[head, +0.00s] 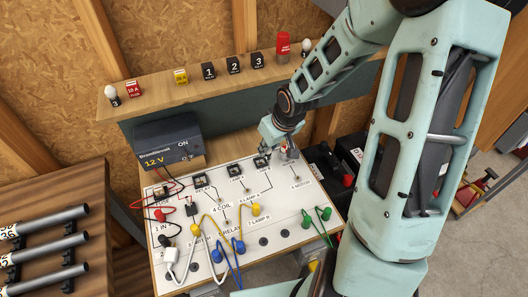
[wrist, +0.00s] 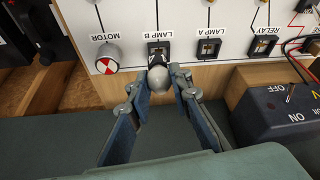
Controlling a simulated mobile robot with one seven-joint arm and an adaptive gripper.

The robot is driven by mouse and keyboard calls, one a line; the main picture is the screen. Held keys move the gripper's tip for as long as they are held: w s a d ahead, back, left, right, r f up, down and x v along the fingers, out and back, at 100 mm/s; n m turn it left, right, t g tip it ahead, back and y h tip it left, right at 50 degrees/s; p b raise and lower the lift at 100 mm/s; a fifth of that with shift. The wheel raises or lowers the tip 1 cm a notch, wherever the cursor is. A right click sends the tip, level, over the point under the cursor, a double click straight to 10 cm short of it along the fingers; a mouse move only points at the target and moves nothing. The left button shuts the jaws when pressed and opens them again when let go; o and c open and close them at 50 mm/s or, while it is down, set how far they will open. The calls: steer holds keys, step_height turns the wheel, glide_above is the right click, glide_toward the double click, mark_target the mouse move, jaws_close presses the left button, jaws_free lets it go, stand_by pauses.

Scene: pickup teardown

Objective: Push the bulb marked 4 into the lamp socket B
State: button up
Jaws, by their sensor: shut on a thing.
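A pale, rounded bulb (wrist: 159,80) sits between the fingertips of my gripper (wrist: 157,84) in the wrist view, and the gripper is shut on it. No number can be read on the bulb. Its dark base end is close to the square lamp socket B (wrist: 160,47), labelled LAMP B, at the panel's edge. Whether the base touches or enters the socket cannot be told. In the head view my gripper (head: 276,138) is over the back right of the white panel (head: 210,222). The socket (head: 262,162) shows just left of it, and the bulb cannot be made out there.
The motor disc (wrist: 107,60) and lamp A socket (wrist: 208,48) flank socket B. A power supply (head: 168,143) stands behind the panel's left. A wooden shelf (head: 150,97) above holds fuses, relays and spare bulbs (head: 111,92). Coloured leads cover the panel's front.

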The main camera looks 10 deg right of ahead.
mark_target(265, 157)
steer(key=shift+s+a+f+n, duration=0.15)
steer(key=shift+a+f+n, duration=0.1)
steer(key=shift+f, duration=0.35)
steer(key=shift+s+a+f+n, duration=0.15)
steer(key=shift+f+n, duration=0.1)
steer(key=shift+f, duration=0.35)
step_height(265, 157, down, 4)
steer(key=b, duration=0.4)
steer(key=shift+w+a+r, duration=0.1)
steer(key=shift+w+r, duration=0.1)
steer(key=shift+w, duration=0.45)
steer(key=shift+w+a, duration=0.15)
steer(key=shift+w, duration=0.7)
steer(key=shift+w+a, duration=0.15)
steer(key=shift+w, duration=0.65)
steer(key=shift+f+b, duration=0.85)
steer(key=shift+b, duration=0.05)
steer(key=o, duration=1)
steer(key=shift+c, duration=0.2)
